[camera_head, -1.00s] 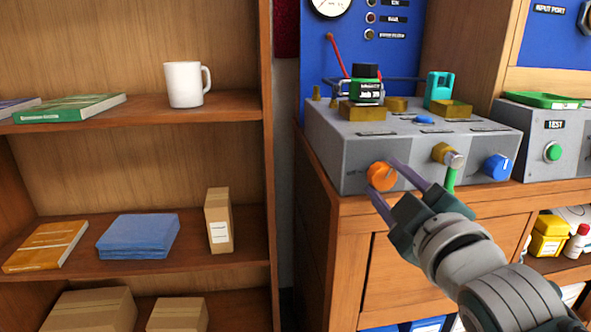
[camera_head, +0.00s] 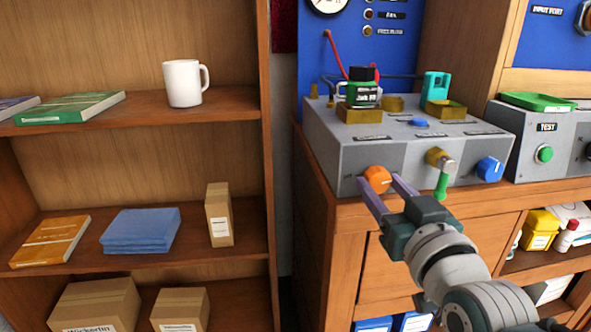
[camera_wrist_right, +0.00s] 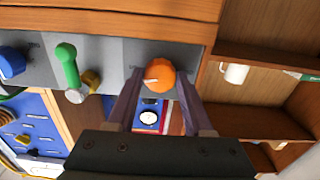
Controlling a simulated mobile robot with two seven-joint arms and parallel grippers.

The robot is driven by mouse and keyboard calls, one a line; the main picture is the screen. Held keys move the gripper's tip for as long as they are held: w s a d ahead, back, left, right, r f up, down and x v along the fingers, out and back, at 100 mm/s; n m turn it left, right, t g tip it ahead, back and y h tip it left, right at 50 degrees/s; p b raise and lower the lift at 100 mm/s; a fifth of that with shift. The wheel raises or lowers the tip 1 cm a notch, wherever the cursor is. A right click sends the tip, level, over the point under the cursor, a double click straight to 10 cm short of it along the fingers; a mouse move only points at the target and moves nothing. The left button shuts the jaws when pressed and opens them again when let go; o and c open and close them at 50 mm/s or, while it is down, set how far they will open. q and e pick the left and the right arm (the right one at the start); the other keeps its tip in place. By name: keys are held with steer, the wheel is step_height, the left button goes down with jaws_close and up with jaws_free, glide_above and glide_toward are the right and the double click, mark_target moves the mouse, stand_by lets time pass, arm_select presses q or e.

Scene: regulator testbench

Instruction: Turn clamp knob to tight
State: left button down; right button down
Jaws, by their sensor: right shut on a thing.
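An orange knob (camera_head: 377,179) with a pale mark sits at the left of the grey test box's (camera_head: 338,160) front face. It also shows in the right wrist view (camera_wrist_right: 160,76). My right gripper (camera_head: 378,183) reaches in from the lower right, with one purple finger on each side of the orange knob, shut on it. In the right wrist view the fingers (camera_wrist_right: 160,78) flank the knob left and right. I cannot read a label that names it as the clamp knob. My left gripper is not in view.
To the right on the same face are a brass fitting with a green lever (camera_head: 441,184) and a blue knob (camera_head: 490,169). A shelf with a white mug (camera_head: 184,84) is at left.

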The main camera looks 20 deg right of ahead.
steer(key=shift+m, duration=1.1)
steer(key=shift+c, duration=1.5)
jaws_free()
steer(key=p+v, duration=0.2)
steer(key=v, duration=0.8)
